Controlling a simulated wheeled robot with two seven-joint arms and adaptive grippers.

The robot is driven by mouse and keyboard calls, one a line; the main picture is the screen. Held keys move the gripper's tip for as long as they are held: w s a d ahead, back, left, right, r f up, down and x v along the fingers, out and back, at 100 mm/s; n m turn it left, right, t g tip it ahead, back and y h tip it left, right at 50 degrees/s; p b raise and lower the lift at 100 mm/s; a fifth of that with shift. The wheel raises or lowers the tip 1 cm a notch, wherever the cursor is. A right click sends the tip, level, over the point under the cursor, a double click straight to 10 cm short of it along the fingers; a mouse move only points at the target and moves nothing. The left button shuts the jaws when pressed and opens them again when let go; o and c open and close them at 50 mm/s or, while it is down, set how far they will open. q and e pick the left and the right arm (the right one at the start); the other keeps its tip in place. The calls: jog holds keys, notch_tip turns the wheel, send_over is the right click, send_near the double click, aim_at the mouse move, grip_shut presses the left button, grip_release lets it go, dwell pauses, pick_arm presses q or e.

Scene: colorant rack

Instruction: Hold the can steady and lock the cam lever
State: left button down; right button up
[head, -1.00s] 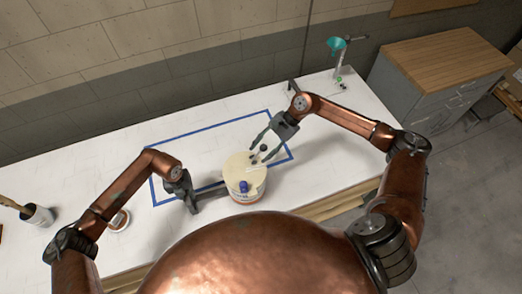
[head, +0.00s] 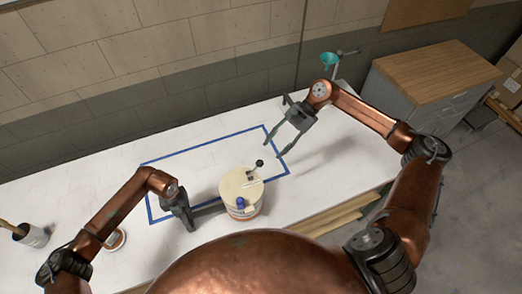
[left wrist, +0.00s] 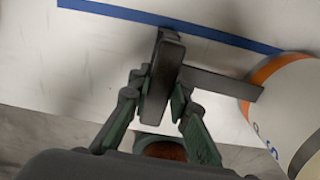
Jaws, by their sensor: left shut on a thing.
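My left gripper (head: 190,214) is left of the can. The left wrist view shows it shut on the upright grip of a dark grey handle (left wrist: 218,83), whose bar reaches to the can (left wrist: 283,98). My right gripper (head: 275,154) is open and empty, behind and right of the lever, apart from it.
Blue tape (head: 205,145) marks a rectangle on the white table. A small cup (head: 115,239) and a pot with a brush (head: 33,236) stand at left. A stand with a teal funnel (head: 330,62) is at the back right. The table between the tape and funnel is clear.

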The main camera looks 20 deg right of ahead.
pick_arm(q)
jog(key=c, duration=1.7)
grip_release()
jog(key=shift+r, duration=0.1)
